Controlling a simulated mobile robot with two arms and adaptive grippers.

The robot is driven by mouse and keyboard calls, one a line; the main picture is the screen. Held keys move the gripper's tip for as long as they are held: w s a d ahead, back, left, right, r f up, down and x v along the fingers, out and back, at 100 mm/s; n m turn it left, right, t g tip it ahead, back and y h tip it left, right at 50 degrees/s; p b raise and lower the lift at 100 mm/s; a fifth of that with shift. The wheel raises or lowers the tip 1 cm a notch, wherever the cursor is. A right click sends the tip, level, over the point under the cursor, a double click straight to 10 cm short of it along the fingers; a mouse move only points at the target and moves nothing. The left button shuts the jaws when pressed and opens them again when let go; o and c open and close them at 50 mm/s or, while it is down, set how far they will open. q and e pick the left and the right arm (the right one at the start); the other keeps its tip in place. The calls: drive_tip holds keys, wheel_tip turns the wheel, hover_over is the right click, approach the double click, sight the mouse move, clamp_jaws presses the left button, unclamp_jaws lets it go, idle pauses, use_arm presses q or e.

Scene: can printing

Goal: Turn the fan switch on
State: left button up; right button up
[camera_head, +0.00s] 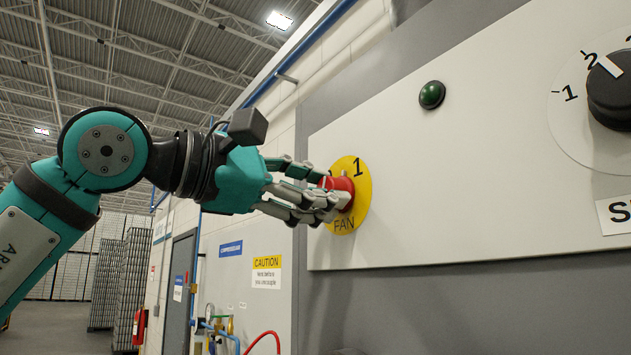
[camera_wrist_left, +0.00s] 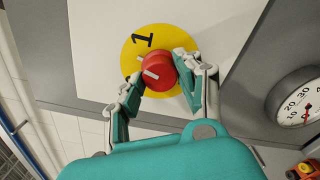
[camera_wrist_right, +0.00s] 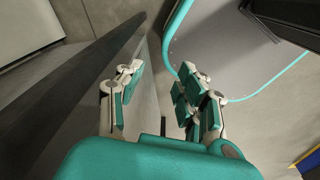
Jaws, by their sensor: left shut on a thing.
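The fan switch is a red knob (camera_head: 345,188) on a round yellow plate (camera_head: 362,205) marked "1" and "FAN", on a pale panel. My left gripper (camera_head: 318,195) reaches it from the left and is shut on the knob. In the left wrist view the red knob (camera_wrist_left: 158,72) sits between the two fingers of my left gripper (camera_wrist_left: 160,82). A white line on the knob shows there, and it does not point at the "1". My right gripper (camera_wrist_right: 157,95) shows only in its own wrist view, with its fingers apart and nothing between them.
A green round lamp (camera_head: 432,95) and a black dial (camera_head: 612,92) are on the same panel, to the right. A gauge (camera_wrist_left: 300,104) shows in the left wrist view. A teal-edged grey surface (camera_wrist_right: 225,50) lies beyond my right fingers.

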use_arm(q)
drive_tip(key=shift+m+p, duration=0.85)
drive_tip(key=shift+m, duration=2.15)
drive_tip(key=o, duration=1.2)
drive_tip(key=shift+c, duration=0.2)
drive_tip(key=v, duration=1.2)
